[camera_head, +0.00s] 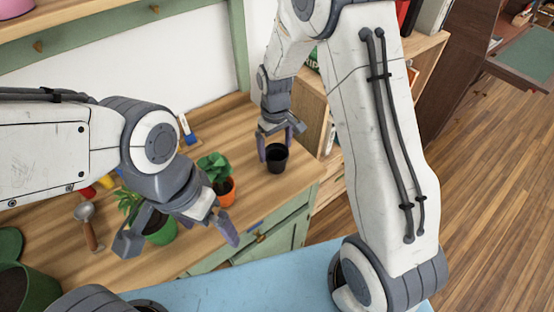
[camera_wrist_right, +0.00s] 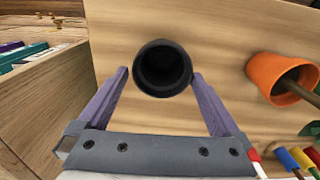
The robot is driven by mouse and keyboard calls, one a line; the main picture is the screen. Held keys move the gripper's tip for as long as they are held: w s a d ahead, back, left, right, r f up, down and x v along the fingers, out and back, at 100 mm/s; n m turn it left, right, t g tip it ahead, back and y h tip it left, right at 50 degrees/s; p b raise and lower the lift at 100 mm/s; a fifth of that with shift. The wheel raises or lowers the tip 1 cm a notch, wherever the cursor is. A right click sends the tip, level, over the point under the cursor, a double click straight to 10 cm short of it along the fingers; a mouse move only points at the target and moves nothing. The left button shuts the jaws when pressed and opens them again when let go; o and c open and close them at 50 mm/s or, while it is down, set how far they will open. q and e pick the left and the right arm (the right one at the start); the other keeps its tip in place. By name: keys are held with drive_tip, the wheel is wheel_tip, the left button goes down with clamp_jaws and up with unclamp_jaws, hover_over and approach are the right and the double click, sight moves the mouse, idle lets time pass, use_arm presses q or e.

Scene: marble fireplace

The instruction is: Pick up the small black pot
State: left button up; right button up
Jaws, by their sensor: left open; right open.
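The small black pot (camera_head: 276,158) stands upright on the wooden worktop near its right end in the head view. It also shows in the right wrist view (camera_wrist_right: 163,69), where its dark, empty-looking inside faces the camera. My right gripper (camera_head: 277,147) is open, with its purple fingers reaching down at the pot. In the wrist view the fingertips (camera_wrist_right: 159,77) are on either side of the pot's lower part; I cannot tell if they touch it. My left gripper (camera_head: 180,246) is open and empty, in front of a green pot with a plant (camera_head: 160,228).
An orange pot with a leafy plant (camera_head: 226,190) stands left of the black pot. A trowel (camera_head: 88,222) and a larger green pot (camera_head: 38,288) are further left. A shelf unit with books (camera_head: 312,105) is beside the worktop's right end.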

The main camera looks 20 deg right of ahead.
sight(276, 159)
drive_tip(key=f, duration=0.5)
drive_tip(key=shift+s, duration=0.4)
drive_tip(key=shift+r, duration=0.1)
drive_tip(key=c, duration=1.2)
drive_tip(key=shift+o, duration=0.2)
